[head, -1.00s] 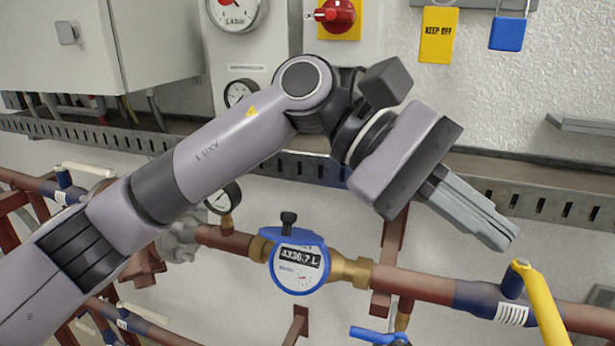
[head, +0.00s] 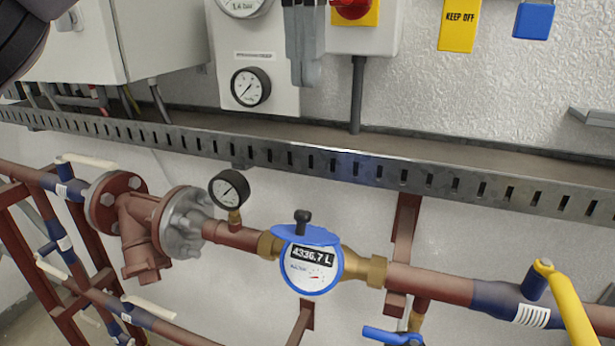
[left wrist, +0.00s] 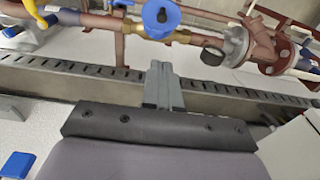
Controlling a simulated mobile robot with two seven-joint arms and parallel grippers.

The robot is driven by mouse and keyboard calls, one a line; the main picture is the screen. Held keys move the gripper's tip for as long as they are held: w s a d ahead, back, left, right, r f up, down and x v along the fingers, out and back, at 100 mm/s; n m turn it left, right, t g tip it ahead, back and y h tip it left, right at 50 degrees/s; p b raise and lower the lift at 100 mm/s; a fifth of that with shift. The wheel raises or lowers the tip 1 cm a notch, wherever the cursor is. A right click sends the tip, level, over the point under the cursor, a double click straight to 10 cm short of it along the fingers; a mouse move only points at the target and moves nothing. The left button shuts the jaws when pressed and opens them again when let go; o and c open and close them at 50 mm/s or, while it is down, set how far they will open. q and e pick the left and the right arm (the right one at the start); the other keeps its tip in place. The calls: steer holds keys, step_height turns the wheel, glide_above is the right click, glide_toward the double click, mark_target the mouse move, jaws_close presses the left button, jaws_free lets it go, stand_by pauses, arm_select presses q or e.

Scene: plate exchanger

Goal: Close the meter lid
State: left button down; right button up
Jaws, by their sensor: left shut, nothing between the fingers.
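The water meter (head: 312,270) sits on the brown pipe, with a white face reading 4336.7 L and a blue rim. Its blue lid (head: 306,235) stands open at the top of the face, tilted back so the dial shows, with a black knob (head: 302,216) above it. The lid (left wrist: 160,18) also shows as a blue disc at the top of the left wrist view. My left gripper (head: 304,72) is shut and empty, its fingers pointing down, higher in the picture than the meter and apart from it. The fingers (left wrist: 162,82) also show in the left wrist view. My right gripper is not in view.
A slotted metal tray (head: 330,163) runs along the wall between gripper and meter in the picture. A small gauge (head: 229,189) stands left of the meter. A yellow handle (head: 566,305) and a blue valve handle (head: 392,336) lie to its right.

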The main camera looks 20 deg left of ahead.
arm_select(q)
steer(key=b, duration=0.1)
glide_above(305, 211)
steer(key=f, duration=0.7)
steer(key=w+f, duration=0.1)
steer(key=f, duration=0.3)
steer(key=shift+a+f, duration=0.15)
steer(key=shift+s+f, duration=0.5)
steer(key=shift+f, duration=0.35)
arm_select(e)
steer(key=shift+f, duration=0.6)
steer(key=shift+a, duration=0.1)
arm_select(q)
steer(key=shift+s+f+t+b, duration=0.1)
steer(key=shift+t+b, duration=0.2)
steer(key=shift+b, duration=0.1)
steer(key=shift+s, duration=0.15)
steer(key=shift+t, duration=0.3)
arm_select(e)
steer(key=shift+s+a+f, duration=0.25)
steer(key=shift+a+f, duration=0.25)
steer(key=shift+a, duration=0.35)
